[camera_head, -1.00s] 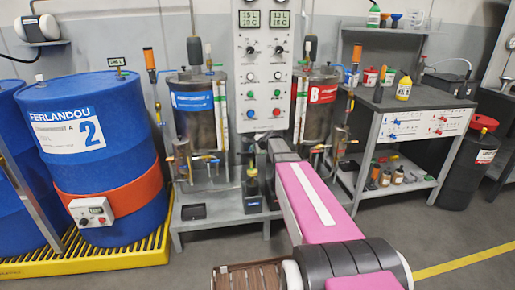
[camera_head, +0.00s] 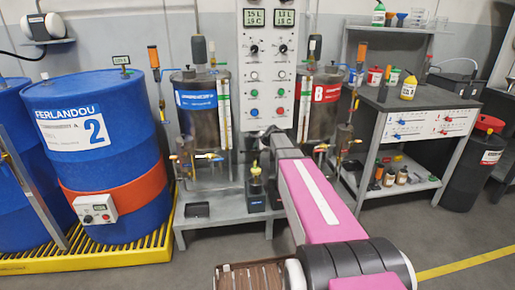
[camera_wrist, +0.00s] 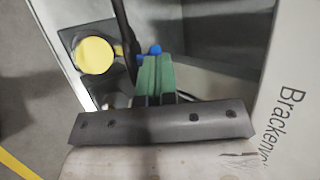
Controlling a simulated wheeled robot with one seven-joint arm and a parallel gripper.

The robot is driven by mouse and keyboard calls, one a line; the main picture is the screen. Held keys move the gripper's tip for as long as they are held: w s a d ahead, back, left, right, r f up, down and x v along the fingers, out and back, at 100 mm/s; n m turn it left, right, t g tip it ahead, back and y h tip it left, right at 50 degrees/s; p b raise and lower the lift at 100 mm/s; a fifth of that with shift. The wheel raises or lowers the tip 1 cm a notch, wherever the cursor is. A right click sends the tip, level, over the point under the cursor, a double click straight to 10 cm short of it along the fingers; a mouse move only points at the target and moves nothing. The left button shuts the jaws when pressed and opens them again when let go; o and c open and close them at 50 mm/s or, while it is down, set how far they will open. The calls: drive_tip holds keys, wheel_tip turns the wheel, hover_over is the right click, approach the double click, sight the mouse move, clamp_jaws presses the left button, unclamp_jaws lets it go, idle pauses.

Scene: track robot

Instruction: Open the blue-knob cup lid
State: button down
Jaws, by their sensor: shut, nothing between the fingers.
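A small blue knob (camera_wrist: 155,49) shows in the wrist view, just beyond the green fingertips of my gripper (camera_wrist: 154,72). The lid and cup under the knob are mostly hidden by the fingers, and I cannot tell whether knob and fingers touch. My gripper is shut and empty. In the head view my gripper (camera_head: 262,136) is in front of the lower control panel, and my pink arm runs back from it. I cannot make out the blue knob in the head view.
A round yellow top (camera_wrist: 95,54) on a dark base lies left of the knob. A small dark vessel with a yellow top (camera_head: 255,170) stands on the grey stand (camera_head: 225,228). Tanks A (camera_head: 196,120) and B (camera_head: 320,118) flank the control panel (camera_head: 267,75).

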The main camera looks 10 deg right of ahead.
drive_tip(key=shift+w+r+g, duration=0.2)
drive_tip(key=shift+w+g, duration=0.7)
drive_tip(key=shift+w, duration=0.9)
drive_tip(key=shift+s, duration=0.1)
